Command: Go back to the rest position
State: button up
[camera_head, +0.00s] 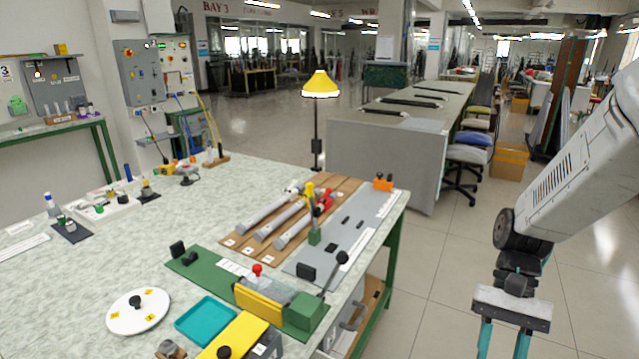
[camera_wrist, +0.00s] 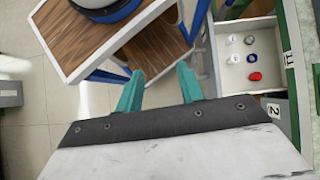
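My gripper (camera_head: 503,345) hangs at the lower right in the head view, off the table's right side and over the floor. Its two teal fingers point down, and their tips are cut off by the frame edge. In the wrist view the fingers (camera_wrist: 159,82) stand apart with nothing between them, so the gripper is open and empty. The rod blanks (camera_head: 264,212) are grey cylinders lying side by side on a brown slatted board (camera_head: 320,190) on the table, well left of my gripper. Their far ends show white, yellow and red parts.
The speckled table (camera_head: 60,300) carries a green fixture (camera_head: 215,270), a teal tray (camera_head: 205,321), a white disc (camera_head: 138,310) and a grey plate (camera_head: 355,235). An open drawer (camera_wrist: 232,85) with small parts lies right of the fingers in the wrist view. Floor (camera_head: 440,280) between table and gripper is clear.

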jog(key=s+a+r+n+t+h, duration=0.1)
jog(key=s+r+n+t, duration=0.1)
jog(key=r, duration=0.5)
jog(key=s+a+r+n+t+h, duration=0.2)
jog(key=s+r+t, duration=0.3)
jog(key=r, duration=0.3)
jog(key=shift+s+a+r+n+t+h, duration=0.2)
jog(key=shift+s+a+n+t+h, duration=0.1)
jog(key=shift+n+t, duration=0.35)
jog(key=shift+d, duration=0.1)
